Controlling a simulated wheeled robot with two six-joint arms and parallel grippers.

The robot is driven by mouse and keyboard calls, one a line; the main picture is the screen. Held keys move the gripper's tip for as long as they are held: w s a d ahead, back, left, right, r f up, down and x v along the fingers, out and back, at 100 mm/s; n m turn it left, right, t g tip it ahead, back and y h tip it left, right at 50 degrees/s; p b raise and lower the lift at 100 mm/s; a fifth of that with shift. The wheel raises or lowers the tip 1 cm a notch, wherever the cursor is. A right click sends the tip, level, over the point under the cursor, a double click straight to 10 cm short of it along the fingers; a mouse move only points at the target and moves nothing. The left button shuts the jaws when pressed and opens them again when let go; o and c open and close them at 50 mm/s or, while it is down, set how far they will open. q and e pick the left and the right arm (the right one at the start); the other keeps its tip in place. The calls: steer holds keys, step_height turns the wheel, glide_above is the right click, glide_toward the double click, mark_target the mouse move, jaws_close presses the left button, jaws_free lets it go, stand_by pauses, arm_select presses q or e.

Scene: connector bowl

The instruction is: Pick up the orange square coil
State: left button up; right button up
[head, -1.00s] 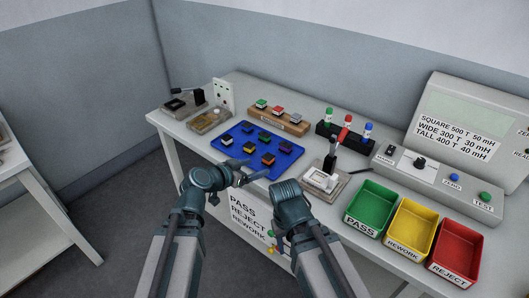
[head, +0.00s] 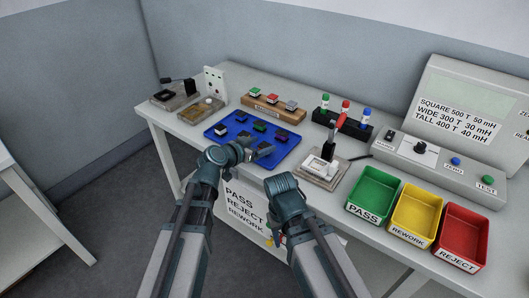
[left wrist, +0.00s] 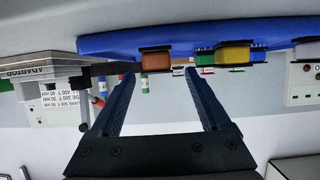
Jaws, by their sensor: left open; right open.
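The orange coil (left wrist: 157,65), with dark end plates, sits on the blue tray (left wrist: 115,43) in the left wrist view, which appears upside down. It lies ahead of and between the open, empty fingers of my left gripper (left wrist: 160,80). A yellow coil (left wrist: 233,56) is beside it. In the head view, my left gripper (head: 253,152) is at the front edge of the blue tray (head: 213,131), by the front-right coil (head: 265,148); coil colours are hard to tell there. My right gripper (head: 282,190) is low in front of the bench, its fingertips mostly hidden.
Green (head: 374,188), yellow (head: 416,210) and red (head: 461,233) bins are farther right. A wooden block with buttons (head: 272,107) and a bottle rack (head: 342,125) stand behind the tray.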

mark_target(268, 144)
arm_select(q)
steer(key=shift+f+b+x, duration=0.15)
steer(key=shift+b+x, duration=0.5)
steer(key=shift+x, duration=0.75)
steer(key=shift+f+b+x, duration=0.15)
steer(key=shift+b+x, duration=0.5)
steer(key=shift+x, duration=0.7)
steer(key=shift+s, duration=0.25)
jaws_close()
